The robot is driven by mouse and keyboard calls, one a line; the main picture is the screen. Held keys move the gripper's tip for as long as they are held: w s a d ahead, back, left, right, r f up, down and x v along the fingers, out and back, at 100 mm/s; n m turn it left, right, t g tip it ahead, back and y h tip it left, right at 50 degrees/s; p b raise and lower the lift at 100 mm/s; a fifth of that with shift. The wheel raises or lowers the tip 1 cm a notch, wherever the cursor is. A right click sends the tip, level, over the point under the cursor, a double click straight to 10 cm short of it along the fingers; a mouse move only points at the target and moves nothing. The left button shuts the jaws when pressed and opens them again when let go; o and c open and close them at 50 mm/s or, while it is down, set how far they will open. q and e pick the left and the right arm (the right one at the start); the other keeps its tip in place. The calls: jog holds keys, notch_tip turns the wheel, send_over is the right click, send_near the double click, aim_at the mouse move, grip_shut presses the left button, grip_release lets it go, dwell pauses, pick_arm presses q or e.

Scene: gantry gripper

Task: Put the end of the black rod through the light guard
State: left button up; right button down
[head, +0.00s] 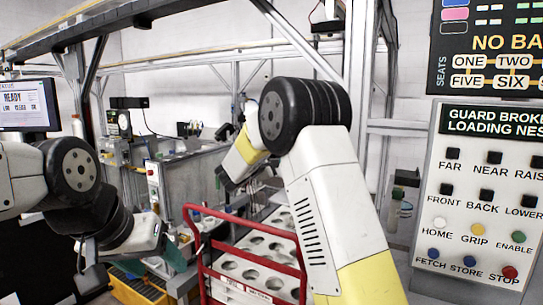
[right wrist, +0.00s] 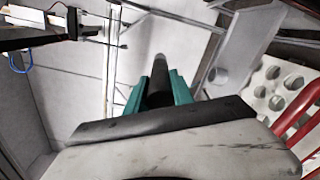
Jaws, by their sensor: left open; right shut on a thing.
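The black rod (right wrist: 160,76) stands between the teal fingers of my right gripper (right wrist: 158,88) in the right wrist view. The gripper is shut on it, and the rod's end sticks out past the fingertips against a pale grey surface. In the head view, my right arm hides most of its own gripper. My left gripper (head: 152,262) is at the lower left of the head view, open, with teal fingers and nothing seen between them. I cannot make out the light guard for certain; a dark pronged bracket (right wrist: 76,22) shows at the upper left of the right wrist view, apart from the rod.
A red-framed cart (head: 204,270) with a white holed rack (head: 280,262) stands below my right arm. A grey machine tank (head: 200,172) is behind it. A button panel (head: 465,205) stands at the right, a monitor (head: 27,103) at the left. A yellow crate (head: 140,292) is low left.

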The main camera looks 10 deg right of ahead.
jog(key=v, duration=1.2)
jog(key=shift+s, duration=0.2)
jog(key=shift+a+f, duration=0.1)
jog(key=shift+f, duration=0.05)
